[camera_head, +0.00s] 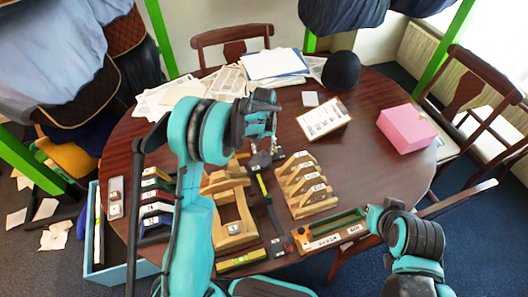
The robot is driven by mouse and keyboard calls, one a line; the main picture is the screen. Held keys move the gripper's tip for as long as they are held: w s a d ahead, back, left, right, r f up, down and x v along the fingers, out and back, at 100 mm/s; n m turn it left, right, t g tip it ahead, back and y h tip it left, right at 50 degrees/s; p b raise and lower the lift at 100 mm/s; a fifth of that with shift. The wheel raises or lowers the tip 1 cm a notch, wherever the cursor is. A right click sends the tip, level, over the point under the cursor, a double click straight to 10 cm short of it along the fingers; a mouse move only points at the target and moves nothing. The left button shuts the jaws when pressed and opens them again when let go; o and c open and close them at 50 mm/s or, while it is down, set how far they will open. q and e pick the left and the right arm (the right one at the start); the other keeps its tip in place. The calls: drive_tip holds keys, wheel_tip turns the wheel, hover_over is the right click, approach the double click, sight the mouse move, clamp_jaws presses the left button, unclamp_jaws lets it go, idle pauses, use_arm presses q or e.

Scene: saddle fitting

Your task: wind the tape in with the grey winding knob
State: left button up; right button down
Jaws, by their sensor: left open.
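My left gripper (266,146) hangs fingers down over the middle of the table. It is open. A dark grey tape case (261,160) lies right below its fingertips; I cannot tell whether they touch it. The grey winding knob is too small and too covered by the fingers to make out. A dark strip with a yellow part (262,187) runs from the case toward the front of the table, probably the tape. My right arm is at the lower right, by a green-framed tool; its gripper fingers do not show.
A wooden stepped rack (305,187) stands right of the strip and a wooden frame (234,222) left of it. The table's middle right is clear.

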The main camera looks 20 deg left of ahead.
use_arm(q)
drive_tip(key=shift+f, duration=0.75)
clamp_jaws()
